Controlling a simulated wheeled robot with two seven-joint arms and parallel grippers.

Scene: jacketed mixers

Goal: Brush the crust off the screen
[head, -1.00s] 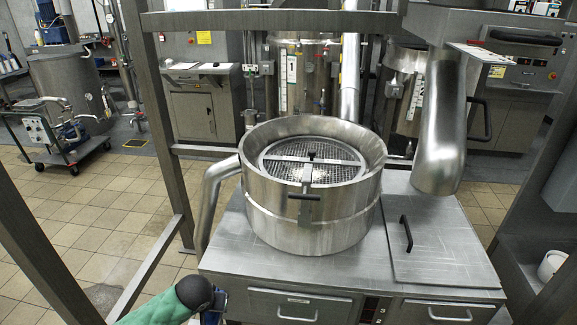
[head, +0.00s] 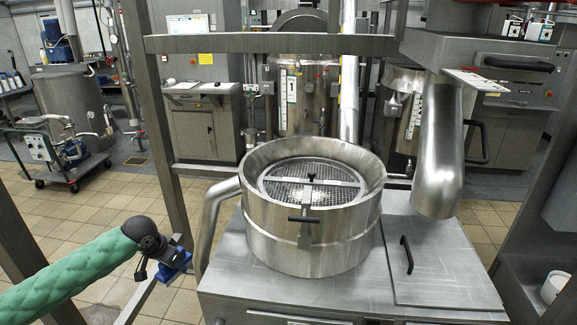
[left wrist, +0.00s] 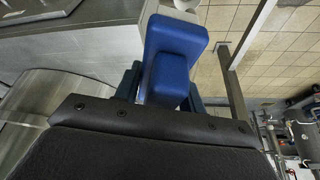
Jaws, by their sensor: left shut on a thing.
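The screen (head: 285,187) is a round wire mesh with a metal cross frame, set inside the open top of a steel drum (head: 310,235). A pale patch shows on the mesh near its middle; I cannot make out its texture. My left gripper (head: 160,261) is at the end of the green-sleeved arm, left of the drum and apart from it. It is shut on a blue block-like thing (head: 177,260), probably the brush. In the left wrist view the blue thing (left wrist: 175,55) sits between the dark fingers; no bristles show. My right gripper is not in view.
The drum stands on a steel cabinet top (head: 440,260) with a handled lid on the right. A bent pipe (head: 213,205) runs down the drum's left side. A wide chute (head: 437,150) hangs at the right. Frame posts (head: 160,130) stand between my left arm and the room.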

